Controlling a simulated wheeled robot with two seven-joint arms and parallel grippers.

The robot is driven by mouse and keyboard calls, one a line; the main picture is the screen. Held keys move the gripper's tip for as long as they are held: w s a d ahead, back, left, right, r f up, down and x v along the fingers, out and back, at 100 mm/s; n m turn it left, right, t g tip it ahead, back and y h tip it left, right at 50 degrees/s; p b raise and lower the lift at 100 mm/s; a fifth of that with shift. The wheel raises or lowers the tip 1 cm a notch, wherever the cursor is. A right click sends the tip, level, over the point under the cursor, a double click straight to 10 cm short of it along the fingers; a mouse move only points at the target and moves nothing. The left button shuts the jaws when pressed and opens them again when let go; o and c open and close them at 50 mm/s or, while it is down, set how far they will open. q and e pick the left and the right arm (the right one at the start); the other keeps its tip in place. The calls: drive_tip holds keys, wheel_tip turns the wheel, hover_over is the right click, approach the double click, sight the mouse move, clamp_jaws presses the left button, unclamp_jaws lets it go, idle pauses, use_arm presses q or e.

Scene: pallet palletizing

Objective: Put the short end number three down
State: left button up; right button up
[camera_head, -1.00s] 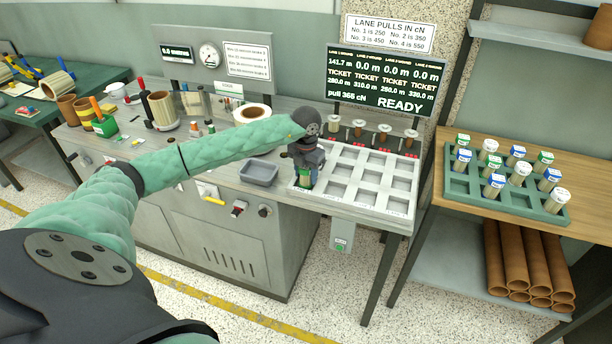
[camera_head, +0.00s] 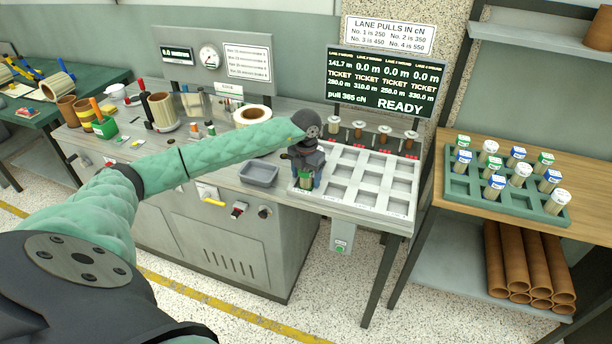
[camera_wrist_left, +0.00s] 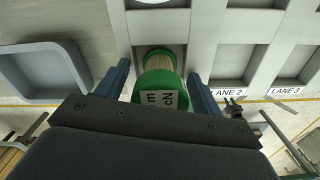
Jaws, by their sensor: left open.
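A green-capped spool with pale thread, the short end, stands in the front-left pocket of the white lane tray (camera_head: 339,200). In the left wrist view the green spool (camera_wrist_left: 160,82) has a label with "m" and "cN" on its near end. My left gripper (camera_head: 306,180) is over that pocket. In the wrist view its two blue fingers (camera_wrist_left: 160,85) are open on either side of the spool, with gaps between. Lane 2 and lane 3 labels show to the right of it. The right gripper is in neither view.
A grey bin (camera_head: 259,174) sits just left of the tray. A green rack (camera_head: 507,197) with several capped spools stands on the wooden shelf at right. The board (camera_head: 384,80) reads "pull 365 cN" and "READY". The other tray pockets look empty.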

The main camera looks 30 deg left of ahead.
use_arm(q)
wheel_tip(320, 180, up, 2)
drive_tip(key=shift+r+p, duration=0.1)
drive_tip(key=shift+p, duration=0.25)
wheel_tip(320, 180, up, 10)
drive_tip(key=shift+p, duration=1.2)
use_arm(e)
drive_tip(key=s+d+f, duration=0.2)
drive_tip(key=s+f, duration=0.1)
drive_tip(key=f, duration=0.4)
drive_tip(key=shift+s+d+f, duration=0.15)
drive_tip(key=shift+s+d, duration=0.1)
